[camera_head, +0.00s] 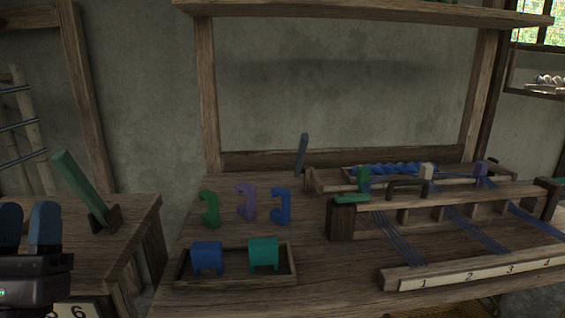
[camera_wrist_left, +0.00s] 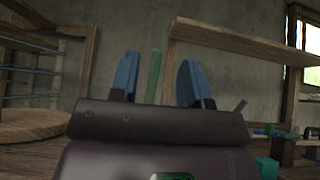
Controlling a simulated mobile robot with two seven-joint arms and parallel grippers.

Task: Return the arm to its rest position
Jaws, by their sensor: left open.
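My left gripper (camera_head: 27,222) shows at the left edge of the head view. Its two blue fingers point up, spread apart, with nothing between them. In the left wrist view the same gripper (camera_wrist_left: 158,78) has open fingers, and a green bar (camera_wrist_left: 154,76) shows behind the gap, apart from them. In the head view that green bar (camera_head: 80,184) leans in a small wooden holder on the left side table, to the right of my gripper. My right gripper is not in view.
The wooden loom (camera_head: 440,202) with blue threads stands on the bench at right. Green (camera_head: 209,208), purple (camera_head: 246,203) and blue (camera_head: 281,206) hooked pieces stand behind a tray (camera_head: 236,286) holding a blue block (camera_head: 207,258) and a teal block (camera_head: 263,253). A shelf (camera_head: 350,14) spans above.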

